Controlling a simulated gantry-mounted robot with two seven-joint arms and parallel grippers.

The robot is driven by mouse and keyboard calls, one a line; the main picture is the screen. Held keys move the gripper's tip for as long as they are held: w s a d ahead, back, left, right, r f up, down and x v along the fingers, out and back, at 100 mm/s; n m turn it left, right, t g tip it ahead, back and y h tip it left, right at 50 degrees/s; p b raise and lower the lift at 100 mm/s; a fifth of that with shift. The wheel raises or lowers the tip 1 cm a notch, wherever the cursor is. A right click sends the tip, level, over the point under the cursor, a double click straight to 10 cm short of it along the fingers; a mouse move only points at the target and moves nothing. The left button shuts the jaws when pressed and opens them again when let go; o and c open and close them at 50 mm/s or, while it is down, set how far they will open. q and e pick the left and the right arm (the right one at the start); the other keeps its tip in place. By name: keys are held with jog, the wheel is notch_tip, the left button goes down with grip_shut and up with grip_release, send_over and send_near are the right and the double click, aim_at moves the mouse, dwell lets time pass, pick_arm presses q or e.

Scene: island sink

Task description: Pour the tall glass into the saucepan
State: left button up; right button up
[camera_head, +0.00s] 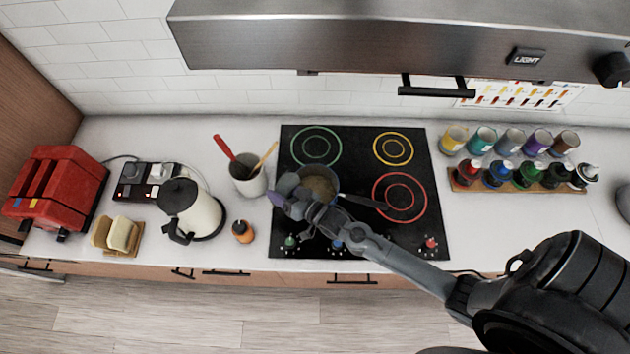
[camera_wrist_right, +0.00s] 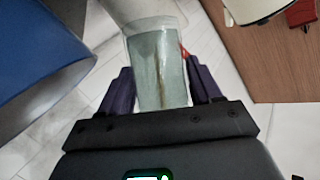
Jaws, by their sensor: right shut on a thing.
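My right gripper (camera_head: 290,197) is shut on the tall glass, at the left side of the saucepan (camera_head: 320,183). In the right wrist view the clear, greyish glass (camera_wrist_right: 157,68) sits between the two purple fingers. In the head view the glass (camera_head: 288,183) is small and partly hidden by the gripper, with its upper end close to the pan's rim. It appears tilted; I cannot tell whether anything flows from it. The saucepan stands on the cooktop with brownish contents, its dark handle pointing right. My left gripper is not in view.
A utensil crock (camera_head: 248,180) stands just left of the cooktop (camera_head: 420,235). An orange-and-black bottle (camera_head: 242,231), a cream kettle (camera_head: 203,213) and a red toaster (camera_head: 62,190) are farther left. Cups and a bottle rack (camera_head: 520,185) are on the right. A range hood (camera_head: 400,40) overhangs the back.

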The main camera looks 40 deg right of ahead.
jog(key=shift+d+f+m+b, duration=0.35)
jog(key=shift+m+b, duration=0.15)
jog(key=shift+b, duration=0.5)
jog(key=shift+r, duration=0.1)
jog(key=shift+t, duration=0.3)
jog(key=shift+s+r+m+y+b, duration=0.15)
jog(key=shift+m+y+b, duration=0.15)
jog(key=shift+m+b, duration=0.15)
jog(key=shift+d+r+m+t+b, duration=0.1)
jog(key=shift+r+m+t+b, duration=0.2)
jog(key=shift+m+b, duration=0.2)
jog(key=shift+r+m+y+b, duration=0.25)
jog(key=shift+y+b, duration=0.05)
jog(key=shift+b, duration=0.1)
jog(key=shift+a+r+m+t+b, duration=0.2)
jog(key=shift+r+m+t+b, duration=0.1)
jog(key=shift+m+b, duration=0.15)
jog(key=shift+f+m+t+b, duration=0.15)
jog(key=shift+m+t+b, duration=0.25)
jog(key=shift+b, duration=0.45)
